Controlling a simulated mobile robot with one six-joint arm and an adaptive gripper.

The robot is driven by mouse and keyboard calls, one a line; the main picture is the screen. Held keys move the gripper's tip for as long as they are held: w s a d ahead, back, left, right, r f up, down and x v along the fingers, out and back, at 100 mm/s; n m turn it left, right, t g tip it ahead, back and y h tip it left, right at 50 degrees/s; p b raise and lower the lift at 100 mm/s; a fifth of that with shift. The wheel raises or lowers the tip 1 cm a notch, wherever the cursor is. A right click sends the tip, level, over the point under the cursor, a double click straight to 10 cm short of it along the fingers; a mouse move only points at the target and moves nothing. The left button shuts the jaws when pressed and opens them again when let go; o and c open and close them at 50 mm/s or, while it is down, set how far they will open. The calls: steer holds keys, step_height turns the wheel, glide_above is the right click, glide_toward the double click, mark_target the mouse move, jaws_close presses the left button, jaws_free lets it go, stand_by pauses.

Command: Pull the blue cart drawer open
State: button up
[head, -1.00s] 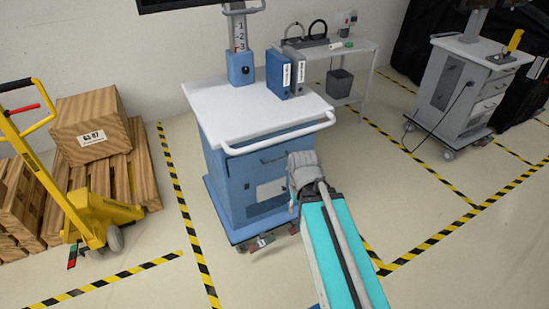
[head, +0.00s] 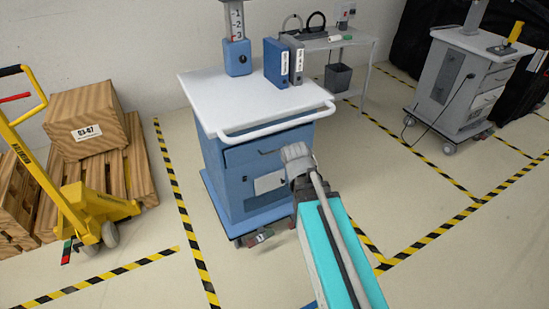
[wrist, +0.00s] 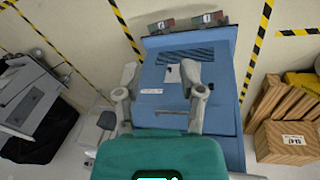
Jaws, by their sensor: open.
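The blue cart (head: 225,185) stands upright with a white top and a white push rail. Its top drawer (head: 242,157) looks shut, flush with the front, with a dark bar handle (head: 268,152). My gripper (head: 297,156) is in front of the cart's right side, beside the handle in the picture; the arm hides part of the front. In the wrist view, my gripper (wrist: 160,74) has its two fingers spread, with nothing between them but the blue front beyond. The handle (wrist: 178,112) shows there between the finger bases. I see no contact with it.
The white rail (head: 275,127) juts out above the drawer. Binders (head: 276,64) stand on the cart top. A yellow pallet truck (head: 85,205) and wooden crates are on the left. A grey cart (head: 455,95) stands at the right. The floor in front is clear.

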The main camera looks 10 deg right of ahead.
steer(key=w+d+f+n+t+h+b, duration=0.1)
steer(key=w+f+n+t+h+b, duration=0.1)
steer(key=w+f+b, duration=0.45)
steer(key=n+t+h+b, duration=0.3)
steer(key=n+t+b, duration=0.8)
steer(key=b, duration=1.1)
glide_toward(275, 151)
steer(key=shift+v, duration=1.55)
steer(key=shift+f, duration=0.15)
steer(key=b+x, duration=0.2)
steer(key=x, duration=1.1)
steer(key=shift+w+d, duration=0.25)
steer(key=shift+w, duration=0.05)
jaws_close()
